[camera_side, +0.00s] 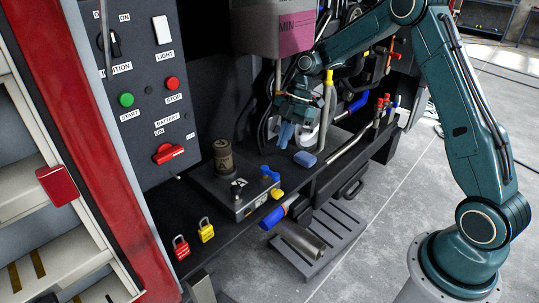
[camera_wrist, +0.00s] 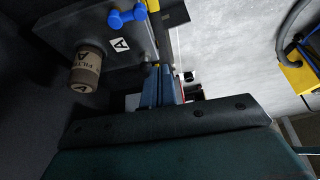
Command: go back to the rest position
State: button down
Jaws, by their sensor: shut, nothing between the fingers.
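My teal arm reaches in from the right and over the black shelf of the bay. My gripper (camera_side: 286,134) points down beside the pink-filled tank, with its blue fingers together and nothing seen between them. In the wrist view its fingers (camera_wrist: 160,87) show close together at the middle, above the dark edge of the gripper body. The exact gap to the shelf cannot be told.
The tank (camera_side: 290,35) hangs above, with hoses and pipes close behind the gripper. A dark box (camera_side: 233,197) with a brown filter can (camera_side: 223,156) stands to the left; the can also shows in the wrist view (camera_wrist: 86,70). Red (camera_side: 181,249) and yellow (camera_side: 206,231) padlocks lie further left.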

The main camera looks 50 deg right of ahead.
jog(key=shift+d+r, duration=0.1)
jog(key=shift+r, duration=1.7)
jog(key=s+a+r+m+t+h, duration=0.1)
jog(key=s+a+r+m, duration=0.25)
jog(key=s+r, duration=0.3)
jog(key=s+a+r+m+t+h, duration=0.1)
jog(key=s+a+r+m+h, duration=0.1)
jog(key=s+r+m, duration=0.4)
jog(key=s+r+m+t+h, duration=0.1)
jog(key=s+m, duration=0.7)
jog(key=s, duration=0.9)
jog(key=shift+s+d+r+t+h, duration=0.2)
jog(key=shift+d+t+h, duration=0.25)
jog(key=shift+t, duration=0.75)
